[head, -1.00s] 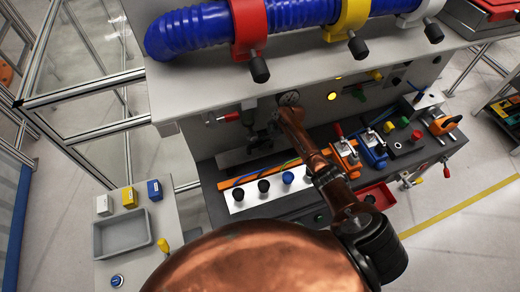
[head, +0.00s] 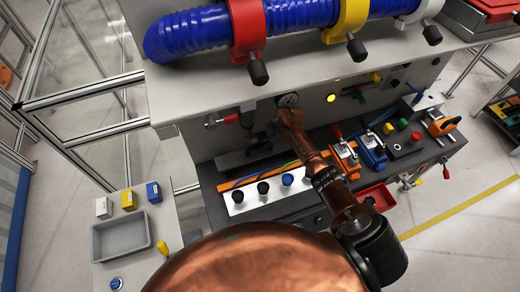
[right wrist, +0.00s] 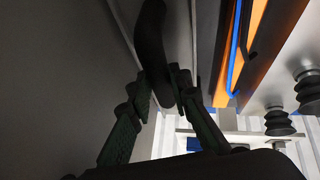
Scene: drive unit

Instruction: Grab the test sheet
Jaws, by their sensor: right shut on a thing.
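My right gripper (right wrist: 163,100) is shut on a black, curved, handle-like piece (right wrist: 153,45) in the right wrist view. In the head view my right arm reaches to the back of the workbench, and the dark gripper is small and partly hidden by the wrist there. A flat grey plate (head: 232,160) lies just below and left of it; I cannot tell for sure whether this is the test sheet. My left gripper is not in view.
A white panel with black and blue suction cups (head: 287,179) lies in front, beside an orange strip (head: 225,186). Clamps (head: 371,152) stand to the right, above a red tray (head: 377,197). A grey bin (head: 121,236) is at lower left. A blue hose (head: 190,32) runs above.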

